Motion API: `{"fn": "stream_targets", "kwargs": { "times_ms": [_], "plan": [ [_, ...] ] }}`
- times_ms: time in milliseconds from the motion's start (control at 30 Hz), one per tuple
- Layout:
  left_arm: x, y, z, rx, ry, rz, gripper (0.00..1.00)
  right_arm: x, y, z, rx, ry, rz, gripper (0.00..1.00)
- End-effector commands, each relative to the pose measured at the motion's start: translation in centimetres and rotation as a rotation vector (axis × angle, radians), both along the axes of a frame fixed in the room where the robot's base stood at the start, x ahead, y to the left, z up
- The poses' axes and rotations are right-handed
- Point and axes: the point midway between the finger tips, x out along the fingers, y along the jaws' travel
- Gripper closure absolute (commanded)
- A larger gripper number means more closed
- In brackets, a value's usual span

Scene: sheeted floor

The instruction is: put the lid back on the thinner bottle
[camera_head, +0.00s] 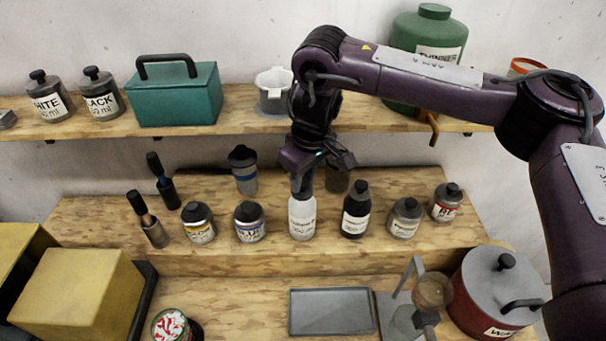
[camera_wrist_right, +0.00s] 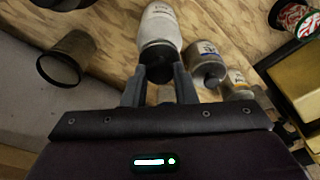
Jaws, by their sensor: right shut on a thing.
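The white bottle (camera_head: 302,222) stands upright in the middle of the middle shelf, with a label too small to read surely. My right gripper (camera_head: 303,187) is directly above it, pointing down. In the right wrist view its two fingers (camera_wrist_right: 159,88) are shut on a dark lid (camera_wrist_right: 160,70), which is at the mouth of the white bottle (camera_wrist_right: 160,28). The lid and bottle appear to touch, but whether the lid is fully seated I cannot tell. My left gripper is not in view.
A black bottle (camera_head: 355,212) stands close on the right and a blue-labelled jar (camera_head: 249,226) on the left. A dark cup (camera_head: 337,180) stands behind. A green canister (camera_head: 427,50) is on the upper shelf. A grey tray (camera_head: 331,312) lies empty on the lower level.

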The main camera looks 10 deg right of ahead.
Motion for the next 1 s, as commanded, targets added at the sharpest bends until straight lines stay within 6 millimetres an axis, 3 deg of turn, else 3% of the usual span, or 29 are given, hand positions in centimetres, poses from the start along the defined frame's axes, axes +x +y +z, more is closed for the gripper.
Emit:
{"fn": "stream_targets", "kwargs": {
  "times_ms": [1000],
  "plan": [
    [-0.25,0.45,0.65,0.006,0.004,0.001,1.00,-0.04,0.02,0.04,0.000,0.000,0.000,0.96]
  ]
}}
